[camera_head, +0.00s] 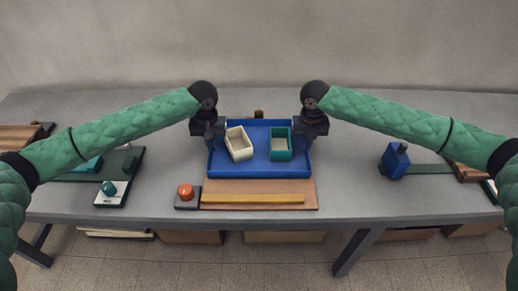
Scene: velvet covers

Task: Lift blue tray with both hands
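The blue tray (260,170) is on the grey table at the middle, just behind a brown board. A cream open box (240,144) stands slightly turned in its left half, and a teal open box (281,144) stands in its right half. My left gripper (210,138) is at the tray's left edge, pointing down. My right gripper (313,136) is at the tray's right edge, also pointing down. The fingertips of both are dark and partly hidden around the tray's side walls, so I cannot see whether they are open or shut.
A brown board (258,188) with a yellow strip (255,198) lies in front of the tray. An orange button (185,192) on a dark base stands left of it. A white box with a green knob (110,192) is further left. A blue block (395,162) stands at right.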

